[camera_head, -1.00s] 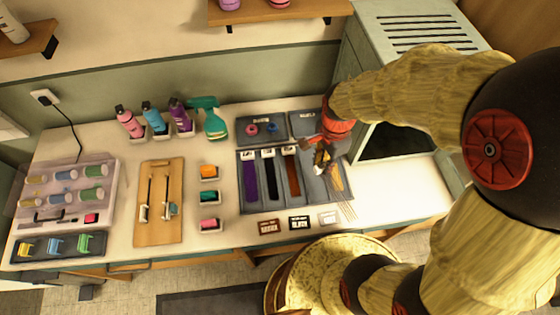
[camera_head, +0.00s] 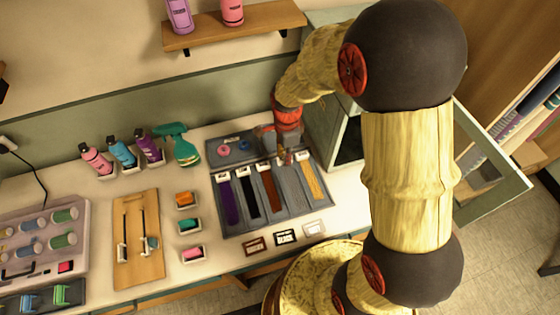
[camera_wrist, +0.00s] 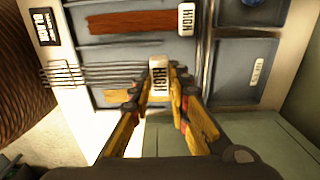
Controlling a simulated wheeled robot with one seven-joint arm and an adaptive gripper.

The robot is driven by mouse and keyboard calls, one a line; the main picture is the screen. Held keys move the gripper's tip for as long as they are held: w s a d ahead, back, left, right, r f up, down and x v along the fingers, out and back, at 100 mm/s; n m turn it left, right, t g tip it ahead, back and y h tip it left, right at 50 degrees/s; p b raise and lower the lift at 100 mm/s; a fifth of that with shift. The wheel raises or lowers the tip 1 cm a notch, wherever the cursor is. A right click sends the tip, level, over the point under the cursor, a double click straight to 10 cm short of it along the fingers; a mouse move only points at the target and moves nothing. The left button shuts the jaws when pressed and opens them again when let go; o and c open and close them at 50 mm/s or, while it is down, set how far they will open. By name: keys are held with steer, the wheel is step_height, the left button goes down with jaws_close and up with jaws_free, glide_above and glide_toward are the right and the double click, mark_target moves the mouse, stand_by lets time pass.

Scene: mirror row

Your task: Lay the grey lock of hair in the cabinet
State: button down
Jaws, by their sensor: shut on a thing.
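My gripper (camera_head: 286,160) is over the far part of the grey swatch tray, around the third and fourth slots. Thin grey strands, the grey lock of hair (camera_wrist: 95,75), run left from this tag past the tray's edge. In the head view I cannot make the lock out. The cabinet (camera_head: 320,125) is pale green and stands right of the tray. Its dark inside (camera_head: 348,148) partly shows, and its glazed door (camera_head: 495,170) stands open; my arm hides much of it.
The swatch tray (camera_head: 245,226) holds purple, black, brown and golden locks. Small label cards (camera_head: 286,238) lie before it. A green spray bottle (camera_head: 178,145) and several bottles stand left at the back. Small dishes and a wooden board (camera_head: 138,240) lie further left.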

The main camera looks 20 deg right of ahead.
steer(key=w+f, duration=0.2)
steer(key=f, duration=0.1)
steer(key=w+f, duration=0.2)
steer(key=shift+w+a+f+b, duration=0.1)
steer(key=shift+a+f+b, duration=0.15)
steer(key=shift+b, duration=0.15)
steer(key=shift+f+b, duration=0.35)
steer(key=shift+f, duration=1.15)
steer(key=shift+f, duration=0.15)
steer(key=c, duration=2)
jaws_free()
